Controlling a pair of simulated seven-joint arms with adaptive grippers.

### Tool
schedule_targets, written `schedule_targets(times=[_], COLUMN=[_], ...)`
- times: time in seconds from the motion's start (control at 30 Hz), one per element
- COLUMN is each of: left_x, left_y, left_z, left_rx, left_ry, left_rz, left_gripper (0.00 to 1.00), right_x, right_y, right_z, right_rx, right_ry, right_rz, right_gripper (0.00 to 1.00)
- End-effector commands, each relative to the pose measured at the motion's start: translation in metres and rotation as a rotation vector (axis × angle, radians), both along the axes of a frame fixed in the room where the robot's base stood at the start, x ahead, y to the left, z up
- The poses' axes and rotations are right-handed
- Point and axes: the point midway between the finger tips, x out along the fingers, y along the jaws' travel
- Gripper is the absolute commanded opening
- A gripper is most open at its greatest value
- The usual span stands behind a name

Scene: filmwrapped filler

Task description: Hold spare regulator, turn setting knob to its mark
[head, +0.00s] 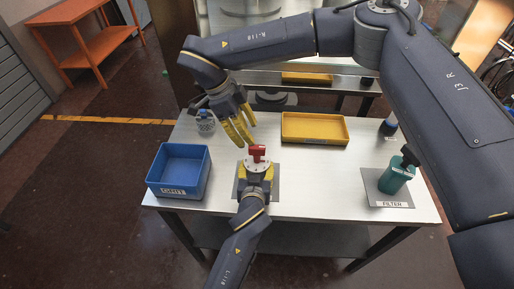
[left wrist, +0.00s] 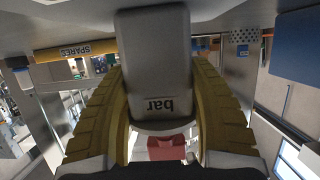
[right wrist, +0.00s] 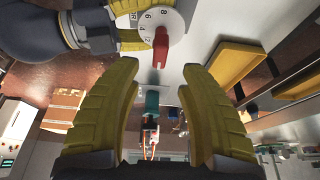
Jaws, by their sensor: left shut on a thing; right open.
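The regulator shows a white numbered dial (right wrist: 163,20) with a red knob (right wrist: 160,48) in the right wrist view. In the head view its red knob (head: 257,152) is on top. In the left wrist view its grey body (left wrist: 155,65), marked "bar", lies between my left fingers. My left gripper (head: 256,175) is shut on the regulator from the front, over the table's middle. My right gripper (head: 246,137) is open and empty, just behind and left of the knob and apart from it. The dial's mark cannot be made out.
A blue bin (head: 180,170) stands at the left of the white table (head: 320,185). A yellow tray (head: 315,141) is at the back. A teal bottle (head: 394,178) stands on a mat labelled FILTER (head: 392,203) at the right. A mesh cup (head: 205,126) is at the back left.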

Motion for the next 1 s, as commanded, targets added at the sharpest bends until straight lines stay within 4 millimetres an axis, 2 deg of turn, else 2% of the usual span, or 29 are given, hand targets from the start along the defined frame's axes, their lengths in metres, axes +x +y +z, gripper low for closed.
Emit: schedule_targets(times=[0.2,0.43,0.7,0.97,1.0], left_x=[0.000,0.000,0.000,0.000,0.000], left_y=[0.000,0.000,0.000,0.000,0.000], left_z=[0.001,0.001,0.001,0.001,0.001], left_rx=[-0.001,-0.001,-0.001,-0.001,-0.001], left_ry=[-0.002,-0.002,-0.002,-0.002,-0.002], left_rz=[-0.001,-0.001,-0.001,-0.001,-0.001], left_gripper=[0.13,0.13,0.13,0.13,0.13], right_x=[-0.002,-0.002,-0.003,-0.002,-0.002], right_y=[-0.014,-0.024,-0.028,-0.029,-0.029], right_z=[-0.034,-0.058,-0.069,-0.069,-0.069], right_rx=[0.001,0.001,0.002,0.002,0.002], right_ry=[0.002,0.002,0.000,-0.001,-0.001], right_rz=[-0.002,-0.003,-0.001,-0.002,-0.002], right_gripper=[0.42,0.42,0.42,0.42,0.44])
